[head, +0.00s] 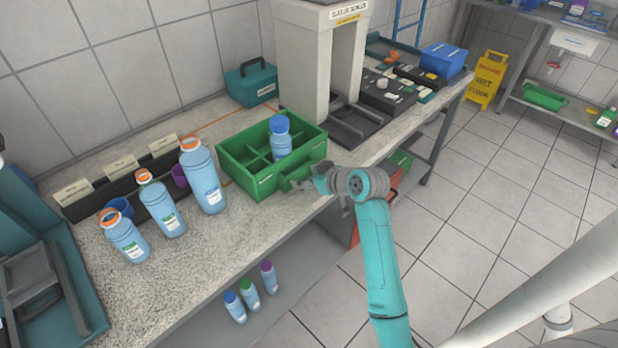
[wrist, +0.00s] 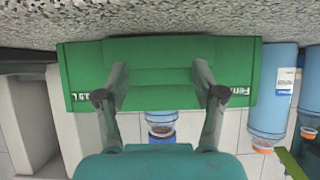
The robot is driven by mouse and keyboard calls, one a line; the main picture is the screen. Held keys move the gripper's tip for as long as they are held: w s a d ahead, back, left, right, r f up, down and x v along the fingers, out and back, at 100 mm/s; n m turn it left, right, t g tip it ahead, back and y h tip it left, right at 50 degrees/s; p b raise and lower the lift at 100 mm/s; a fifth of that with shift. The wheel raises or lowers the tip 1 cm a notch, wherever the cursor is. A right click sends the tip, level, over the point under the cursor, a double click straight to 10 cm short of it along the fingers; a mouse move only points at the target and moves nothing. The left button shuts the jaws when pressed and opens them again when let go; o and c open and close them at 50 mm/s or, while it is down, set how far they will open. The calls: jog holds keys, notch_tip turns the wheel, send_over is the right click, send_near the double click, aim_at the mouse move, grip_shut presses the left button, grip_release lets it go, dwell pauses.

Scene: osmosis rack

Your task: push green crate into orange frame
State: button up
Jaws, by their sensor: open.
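The green crate (head: 262,186) stands upright on the speckled bench, with dividers inside and one blue-capped bottle (head: 281,140) in a compartment. My gripper (head: 299,184) is at the crate's near right side, low by its front wall. In the wrist view, which is upside down, the open fingers point at the green crate wall (wrist: 160,102). They hold nothing, and whether they touch the wall is unclear. The orange frame (head: 236,116) shows as thin lines on the bench behind and left of the crate. The crate hides the rest of it.
Orange-capped bottles (head: 204,176) stand left of the crate, before a dark bin row (head: 132,180). A grey-white press-like machine (head: 303,66) stands close behind right. A teal toolbox (head: 251,84) sits by the wall. The bench's front edge is close to my gripper.

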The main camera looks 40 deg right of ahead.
aim_at(294, 164)
jog(key=shift+w, duration=0.45)
jog(key=shift+w+a, duration=0.1)
jog(key=shift+w, duration=2.85)
jog(key=shift+w+a, duration=0.1)
jog(key=shift+w, duration=2.8)
jog(key=shift+w+a, duration=0.1)
jog(key=shift+w, duration=2.9)
jog(key=shift+w, duration=0.85)
